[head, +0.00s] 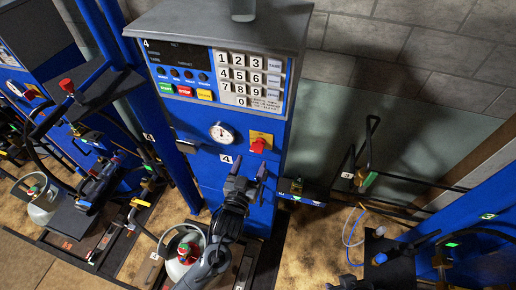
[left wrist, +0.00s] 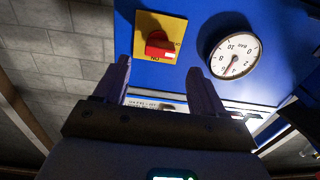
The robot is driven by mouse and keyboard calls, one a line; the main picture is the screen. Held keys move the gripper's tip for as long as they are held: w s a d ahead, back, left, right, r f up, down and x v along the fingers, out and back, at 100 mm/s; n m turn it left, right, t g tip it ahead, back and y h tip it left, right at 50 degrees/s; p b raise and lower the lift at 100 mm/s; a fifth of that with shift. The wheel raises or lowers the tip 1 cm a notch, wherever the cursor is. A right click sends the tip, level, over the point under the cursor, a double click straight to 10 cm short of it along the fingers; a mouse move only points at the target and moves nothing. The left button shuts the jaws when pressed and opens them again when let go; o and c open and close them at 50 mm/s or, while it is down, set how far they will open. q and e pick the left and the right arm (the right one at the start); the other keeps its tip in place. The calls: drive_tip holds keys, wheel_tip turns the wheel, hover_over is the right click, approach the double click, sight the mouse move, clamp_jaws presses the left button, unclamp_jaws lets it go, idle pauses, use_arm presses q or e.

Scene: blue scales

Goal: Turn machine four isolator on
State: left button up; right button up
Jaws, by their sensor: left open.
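The isolator is a red rotary knob (head: 258,145) on a yellow plate (head: 262,136), on the blue front of machine four (head: 210,175), right of a round dial. In the left wrist view the red knob (left wrist: 158,46) sits on its yellow plate (left wrist: 168,27), just beyond my fingertips. Its grip there lies roughly sideways, with lettering on the plate below it. My left gripper (head: 252,169) is open and empty, just below the knob in the head view. In the left wrist view its two fingers (left wrist: 158,75) stand apart, with the knob between and beyond them. My right gripper is not in view.
The round dial (head: 222,132) is close to the isolator; a keypad (head: 248,80) is above. A gas cylinder (head: 184,255) stands low at the left of my arm. Other blue machines flank this one.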

sight(256, 151)
use_arm(q)
drive_tip(key=x, duration=0.7)
drive_tip(key=shift+w+d, duration=0.1)
drive_tip(key=shift+w, duration=0.15)
drive_tip(key=c, duration=1)
drive_tip(key=shift+o, duration=0.2)
